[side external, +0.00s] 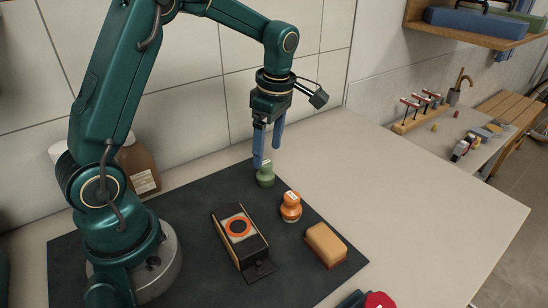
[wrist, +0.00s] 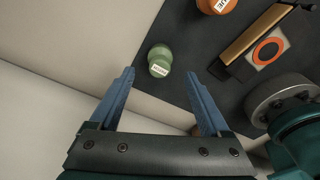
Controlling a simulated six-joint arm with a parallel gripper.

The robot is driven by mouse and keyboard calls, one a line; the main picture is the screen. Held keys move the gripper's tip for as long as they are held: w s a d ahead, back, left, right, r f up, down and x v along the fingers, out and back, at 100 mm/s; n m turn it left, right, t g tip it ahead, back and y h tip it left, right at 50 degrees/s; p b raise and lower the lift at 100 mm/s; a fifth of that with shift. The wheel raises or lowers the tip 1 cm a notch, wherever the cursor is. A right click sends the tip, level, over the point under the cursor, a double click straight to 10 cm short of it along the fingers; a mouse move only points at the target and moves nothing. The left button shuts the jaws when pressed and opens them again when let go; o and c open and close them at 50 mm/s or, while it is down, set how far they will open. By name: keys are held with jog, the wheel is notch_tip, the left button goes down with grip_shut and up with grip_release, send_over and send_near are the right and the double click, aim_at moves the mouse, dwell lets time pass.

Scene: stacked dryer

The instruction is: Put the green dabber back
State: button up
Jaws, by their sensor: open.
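The green dabber (side external: 265,177) stands upright on the dark mat (side external: 190,207), near its back edge. In the wrist view the green dabber (wrist: 160,58) has a white label and lies beyond the fingertips, between their lines. My gripper (side external: 268,158) has blue fingers and is just above the dabber in the side view. In the wrist view my gripper (wrist: 160,75) is open with nothing between its fingers. One finger partly overlaps the dabber's top in the side view, so I cannot tell if they touch.
An orange dabber (side external: 291,207) stands in front and to the right. A black stand with an orange ring (side external: 239,228) and a tan sponge-like block (side external: 326,245) are also on the mat. A brown bottle (side external: 139,168) stands by the wall. The right counter (side external: 420,205) is mostly clear.

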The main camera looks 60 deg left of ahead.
aim_at(271, 164)
jog(key=r, duration=0.4)
jog(key=shift+w+d+r, duration=0.15)
jog(key=shift+d, duration=0.1)
jog(key=s+d+r+m+t, duration=0.1)
jog(key=s+d+m+t, duration=0.2)
jog(key=s+m, duration=0.4)
jog(key=s+d+r+m+t+h, duration=0.1)
jog(key=s+d+m, duration=0.4)
jog(key=m, duration=1.1)
jog(key=shift+s+r+t, duration=0.8)
jog(key=shift+s+t, duration=0.3)
jog(key=shift+s, duration=0.05)
